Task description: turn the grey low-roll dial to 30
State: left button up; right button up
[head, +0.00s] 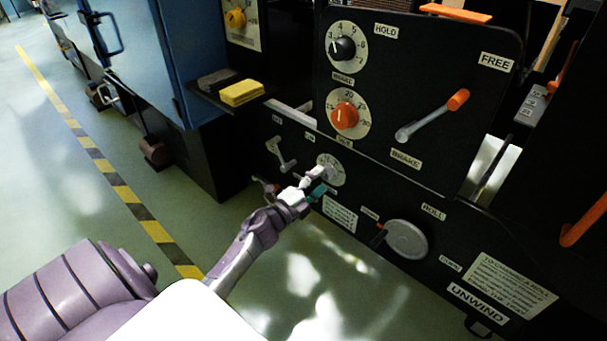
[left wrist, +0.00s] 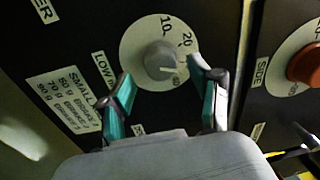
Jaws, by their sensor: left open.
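The grey low-roll dial (left wrist: 160,58) is a round knob on a pale scale plate, with 10 and 20 legible, in the left wrist view. A faint light mark shows on the knob's lower right; I cannot read its exact setting. In the head view the dial plate (head: 333,168) is low on the black panel, partly hidden by my gripper. My left gripper (left wrist: 160,74) is open, its teal-padded fingers on either side of the knob; I cannot tell whether they touch it. It also shows in the head view (head: 320,181). My right gripper is not in view.
An orange dial (head: 345,116) and a black dial (head: 343,48) sit above on the same panel. A small lever (head: 282,155) is left of the dial, and a round grey handle (head: 405,240) is lower right. A yellow block (head: 242,93) lies on a shelf. The floor in front is clear.

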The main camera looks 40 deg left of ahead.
pick_arm(q)
jog(key=s, duration=1)
jog(key=shift+a+f, duration=0.35)
jog(key=shift+a, duration=0.05)
